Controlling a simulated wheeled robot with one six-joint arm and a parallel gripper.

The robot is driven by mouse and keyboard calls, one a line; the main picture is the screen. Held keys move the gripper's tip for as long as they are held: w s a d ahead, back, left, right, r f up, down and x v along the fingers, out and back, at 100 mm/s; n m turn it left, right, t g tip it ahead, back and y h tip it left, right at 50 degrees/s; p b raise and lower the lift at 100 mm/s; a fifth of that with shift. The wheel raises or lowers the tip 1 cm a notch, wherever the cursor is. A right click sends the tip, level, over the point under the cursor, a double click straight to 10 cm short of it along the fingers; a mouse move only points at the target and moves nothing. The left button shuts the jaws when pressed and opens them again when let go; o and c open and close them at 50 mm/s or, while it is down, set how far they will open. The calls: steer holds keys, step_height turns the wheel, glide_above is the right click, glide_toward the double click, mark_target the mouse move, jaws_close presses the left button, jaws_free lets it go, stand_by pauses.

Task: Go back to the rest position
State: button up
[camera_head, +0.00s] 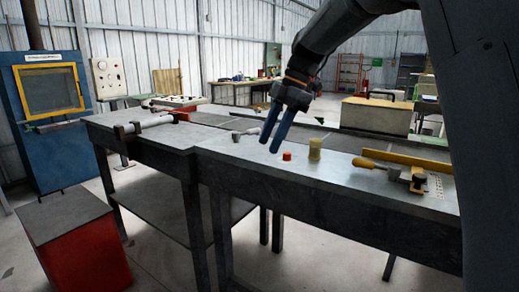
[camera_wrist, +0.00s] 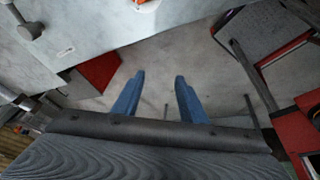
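My gripper (camera_head: 269,147) hangs above the front edge of the metal workbench (camera_head: 255,155), with its two blue fingers pointing down. In the wrist view, the fingers (camera_wrist: 159,80) stand apart with a clear gap and nothing between them. Past the fingertips, the wrist view shows grey floor beyond the bench edge. My gripper is close to a small orange-red cap (camera_head: 287,156) in the head view, and appears apart from it. My arm reaches down from the upper right.
A yellowish spool (camera_head: 315,149), a wooden-handled tool (camera_head: 363,163) and a yellow bar (camera_head: 405,159) lie along the bench. A grey metal tool (camera_head: 240,133) lies behind. A red bin (camera_head: 85,255) stands on the floor at left, near a blue cabinet (camera_head: 55,150).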

steer(key=s+d+f+m+h+p, duration=0.1)
steer(key=s+d+f+m, duration=0.4)
steer(key=s+m, duration=0.3)
steer(key=s+d+f+m+h+p, duration=0.2)
steer(key=s+d+f+m, duration=0.3)
steer(key=s, duration=0.7)
steer(key=s+d+f+m+h+p, duration=0.1)
steer(key=s+d+f+m, duration=0.5)
steer(key=s+f+m, duration=0.2)
steer(key=s+m, duration=0.2)
steer(key=shift+f+m+t+h+p, duration=0.2)
steer(key=shift+m+t+h+p, duration=0.1)
steer(key=shift+t+p, duration=0.1)
steer(key=shift+s, duration=0.1)
